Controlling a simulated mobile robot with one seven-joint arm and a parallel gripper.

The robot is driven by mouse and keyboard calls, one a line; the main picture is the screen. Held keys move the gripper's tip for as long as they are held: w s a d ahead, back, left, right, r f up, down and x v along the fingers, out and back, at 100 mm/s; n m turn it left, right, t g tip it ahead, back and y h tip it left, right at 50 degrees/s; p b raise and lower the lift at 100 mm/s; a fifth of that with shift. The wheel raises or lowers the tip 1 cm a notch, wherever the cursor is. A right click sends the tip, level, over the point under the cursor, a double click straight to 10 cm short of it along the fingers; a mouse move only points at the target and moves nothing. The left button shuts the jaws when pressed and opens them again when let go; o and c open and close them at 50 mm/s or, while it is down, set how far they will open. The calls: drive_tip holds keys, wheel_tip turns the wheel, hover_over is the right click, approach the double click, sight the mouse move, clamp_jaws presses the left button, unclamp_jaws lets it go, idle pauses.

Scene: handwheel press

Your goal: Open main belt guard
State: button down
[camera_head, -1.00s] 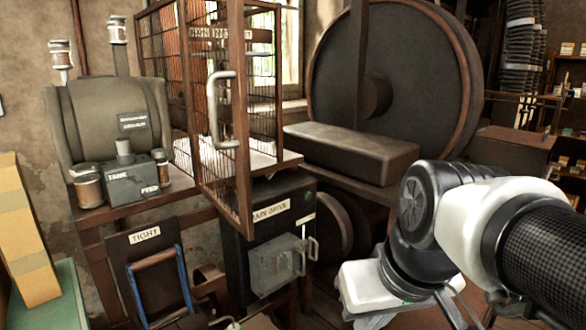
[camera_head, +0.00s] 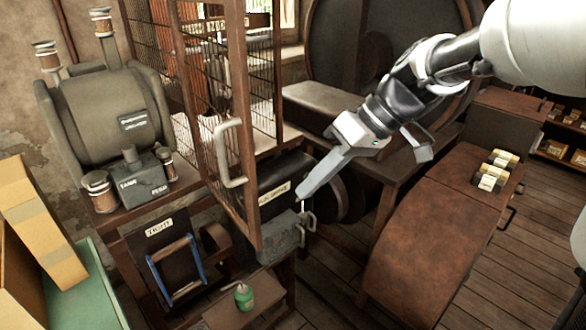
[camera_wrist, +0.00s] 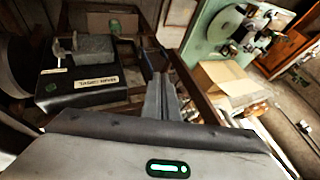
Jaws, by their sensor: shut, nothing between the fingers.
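The belt guard appears to be the brown-framed mesh cage with a mesh door (camera_head: 243,110), which has a pale C-shaped handle (camera_head: 229,152). The door stands out at an angle from the cage, past the table edge. A sign on the cage is partly hidden and not fully readable. My gripper (camera_head: 303,193) is shut and empty, pointing down and left, to the right of the door and apart from its handle in the picture. In the wrist view, the closed fingers (camera_wrist: 161,98) point between a dark labelled box (camera_wrist: 85,87) and a brown bar.
The black switch box (camera_head: 272,188), with a grey lever cover (camera_head: 285,232), is close below my fingers. A large wheel (camera_head: 335,55) stands behind. A green oil can (camera_head: 243,296) sits on a low stool. A rusty curved surface (camera_head: 430,235) lies right; floor beyond it is clear.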

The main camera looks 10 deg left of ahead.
drive_tip(key=s+a+f+p, duration=0.1)
drive_tip(key=s+a+f, duration=0.2)
drive_tip(key=a+f, duration=0.2)
drive_tip(key=shift+a, duration=0.9)
drive_tip(key=shift+f, duration=0.1)
